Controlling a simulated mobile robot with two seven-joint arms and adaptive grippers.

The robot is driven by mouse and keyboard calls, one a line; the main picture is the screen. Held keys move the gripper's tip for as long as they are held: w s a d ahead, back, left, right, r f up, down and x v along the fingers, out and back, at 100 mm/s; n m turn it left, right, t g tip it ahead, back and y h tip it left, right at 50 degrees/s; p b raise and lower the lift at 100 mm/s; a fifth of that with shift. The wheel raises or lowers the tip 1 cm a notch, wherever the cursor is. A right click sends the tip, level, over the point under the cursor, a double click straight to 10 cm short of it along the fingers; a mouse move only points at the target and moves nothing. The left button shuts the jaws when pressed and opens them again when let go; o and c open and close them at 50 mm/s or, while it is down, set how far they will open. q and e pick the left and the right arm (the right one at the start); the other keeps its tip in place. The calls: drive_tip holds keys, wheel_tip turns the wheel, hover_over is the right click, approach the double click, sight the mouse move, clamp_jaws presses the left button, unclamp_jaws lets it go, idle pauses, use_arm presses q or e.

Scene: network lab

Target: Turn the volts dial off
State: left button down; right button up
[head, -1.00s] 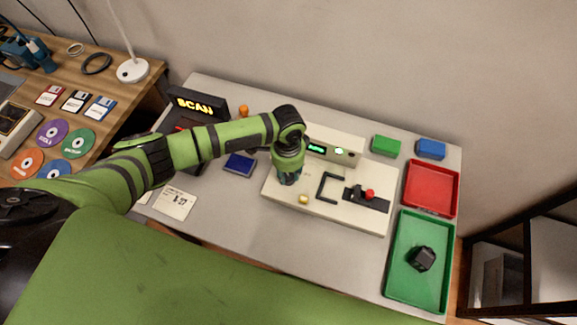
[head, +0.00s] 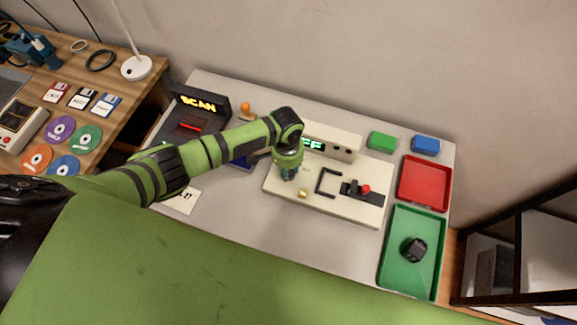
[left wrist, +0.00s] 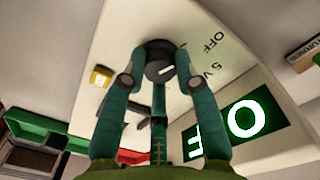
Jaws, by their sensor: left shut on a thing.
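The volts dial (left wrist: 157,58) is a dark round knob with a short white mark, on a cream panel (head: 345,208). Labels reading OFF and 5 V are printed beside it in the left wrist view. My left gripper (left wrist: 158,70) has one finger on each side of the dial and is shut on it. In the head view my left gripper (head: 289,172) points down at the panel's left part and hides the dial. The green display (left wrist: 236,124) shows large letters, an O and an F; in the head view its left part is hidden by my arm.
The panel also bears a yellow button (head: 302,194), a black bracket handle (head: 322,181) and a red-knobbed lever (head: 365,189). A red tray (head: 424,207) and a green tray (head: 388,268) stand to the right. Green (head: 382,141) and blue (head: 425,145) blocks sit behind.

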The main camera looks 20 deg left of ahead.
use_arm(q)
drive_tip(key=shift+s, duration=0.1)
drive_tip(key=c, duration=0.9)
unclamp_jaws()
drive_tip(key=shift+a, duration=0.1)
drive_tip(key=shift+c, duration=0.2)
drive_tip(key=shift+r, duration=0.1)
drive_tip(key=shift+r, duration=0.35)
wheel_tip(320, 180, up, 11)
drive_tip(key=shift+a, duration=0.15)
